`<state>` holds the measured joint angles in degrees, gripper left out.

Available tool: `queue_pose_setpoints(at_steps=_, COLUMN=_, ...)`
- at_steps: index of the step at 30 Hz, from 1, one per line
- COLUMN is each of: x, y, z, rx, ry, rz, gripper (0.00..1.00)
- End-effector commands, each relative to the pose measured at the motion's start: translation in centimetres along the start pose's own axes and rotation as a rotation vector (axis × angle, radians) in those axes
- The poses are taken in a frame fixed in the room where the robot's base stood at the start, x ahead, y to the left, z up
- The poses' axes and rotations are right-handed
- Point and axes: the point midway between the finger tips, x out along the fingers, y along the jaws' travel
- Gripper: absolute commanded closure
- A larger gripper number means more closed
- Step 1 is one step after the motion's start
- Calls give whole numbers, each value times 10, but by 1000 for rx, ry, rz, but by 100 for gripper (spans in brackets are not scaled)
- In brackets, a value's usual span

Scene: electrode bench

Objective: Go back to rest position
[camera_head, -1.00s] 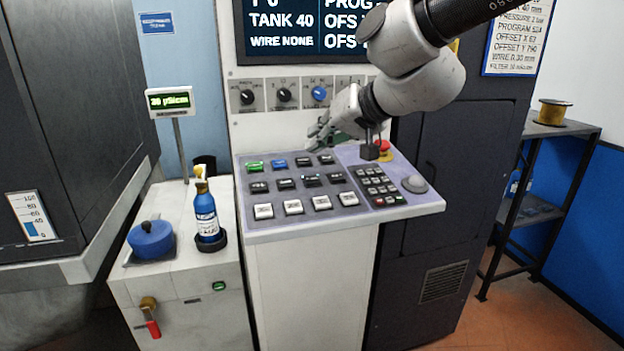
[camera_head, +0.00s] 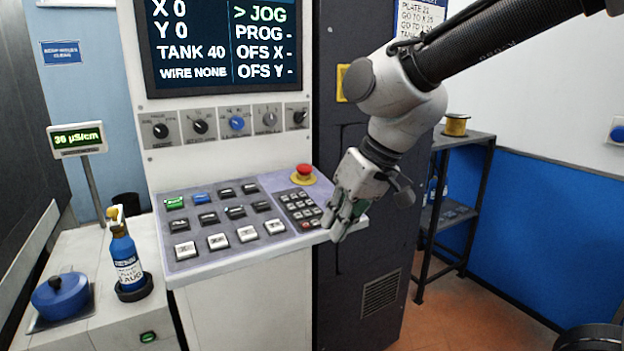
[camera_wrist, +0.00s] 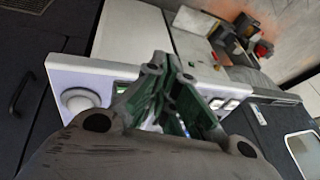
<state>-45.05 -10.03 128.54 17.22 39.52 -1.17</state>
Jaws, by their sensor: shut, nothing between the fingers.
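My gripper (camera_head: 343,222) is shut and empty. In the head view it hangs fingers down by the right front corner of the sloped control panel (camera_head: 205,255), in front of the panel's right end.
A red emergency button (camera_head: 304,171) stands at the panel's back right. A blue bottle (camera_head: 125,258) and a blue round lid (camera_head: 62,296) are on the white cabinet at left. A dark shelf (camera_head: 452,212) holding a yellow spool (camera_head: 456,125) stands at right.

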Motion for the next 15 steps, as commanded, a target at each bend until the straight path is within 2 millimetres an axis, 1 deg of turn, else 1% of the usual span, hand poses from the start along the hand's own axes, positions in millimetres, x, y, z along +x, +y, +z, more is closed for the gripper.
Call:
queue_pose_setpoints(at_steps=1, x=-18, y=30, z=22, rx=26, ry=-19, rz=45, gripper=100)
queue_pose_setpoints(at_steps=2, x=-29, y=47, z=37, rx=41, ry=-35, rz=74, gripper=100)
queue_pose_setpoints(at_steps=3, x=-43, y=69, z=58, rx=66, ry=-55, rz=113, gripper=100)
queue_pose_setpoints(at_steps=5, x=-65, y=101, z=92, rx=114, ry=-75, rz=175, gripper=100)
queue_pose_setpoints(at_steps=6, x=-80, y=120, z=115, rx=154, ry=-83, rz=217, gripper=100)
queue_pose_setpoints(at_steps=7, x=-91, y=134, z=133, rx=186, ry=-85, rz=249, gripper=100)
queue_pose_setpoints(at_steps=9, x=-115, y=158, z=173, rx=268, ry=-74, rz=319, gripper=100)
queue_pose_setpoints(at_steps=10, x=-123, y=166, z=187, rx=301, ry=-61, rz=345, gripper=100)
queue_pose_setpoints(at_steps=12, x=-139, y=178, z=209, rx=373, ry=-16, rz=393, gripper=100)
queue_pose_setpoints(at_steps=15, x=-157, y=186, z=226, rx=456, ry=50, rz=436, gripper=100)
